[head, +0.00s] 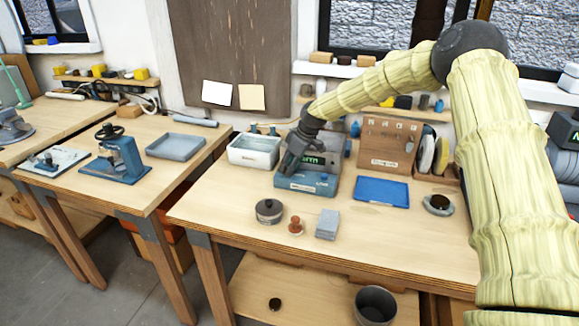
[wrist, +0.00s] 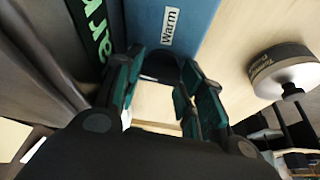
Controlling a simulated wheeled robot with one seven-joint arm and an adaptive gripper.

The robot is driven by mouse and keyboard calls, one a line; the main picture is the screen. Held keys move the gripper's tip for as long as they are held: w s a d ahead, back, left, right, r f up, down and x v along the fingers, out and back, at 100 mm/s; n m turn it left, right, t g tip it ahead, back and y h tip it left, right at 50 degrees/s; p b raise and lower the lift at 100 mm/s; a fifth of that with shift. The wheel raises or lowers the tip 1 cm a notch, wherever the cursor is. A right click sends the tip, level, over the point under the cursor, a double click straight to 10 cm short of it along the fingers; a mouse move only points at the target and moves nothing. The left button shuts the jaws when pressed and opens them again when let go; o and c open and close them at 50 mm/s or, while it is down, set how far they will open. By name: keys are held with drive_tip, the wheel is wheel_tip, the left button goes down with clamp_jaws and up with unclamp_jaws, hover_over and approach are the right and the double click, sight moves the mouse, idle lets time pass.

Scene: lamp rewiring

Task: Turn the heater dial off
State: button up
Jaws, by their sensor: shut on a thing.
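The heater (head: 318,186) is a blue box with a dark panel and green lettering. It stands at the back middle of the workbench. In the wrist view its blue front (wrist: 204,14) bears a white label reading "Warm", and the green lettering (wrist: 97,25) is at the upper left. My gripper (head: 289,165) reaches down to the left part of the heater's front. In the wrist view my gripper (wrist: 162,72) has its fingers on either side of a dark round part, the heater dial (wrist: 160,66). The dial's pointer and setting are hidden.
A white bin (head: 252,152) stands left of the heater, and a blue tray (head: 382,192) lies to its right. A round tin (head: 269,211), a small red-brown stamp-like object (head: 296,226) and a grey block (head: 327,225) stand in front.

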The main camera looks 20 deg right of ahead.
drive_tip(key=shift+w+r+n+y, duration=0.2)
drive_tip(key=shift+n+y, duration=0.1)
drive_tip(key=shift+n, duration=0.3)
drive_tip(key=shift+r+n, duration=0.1)
drive_tip(key=shift+n, duration=0.2)
drive_tip(key=o, duration=1)
drive_tip(key=shift+r, duration=0.1)
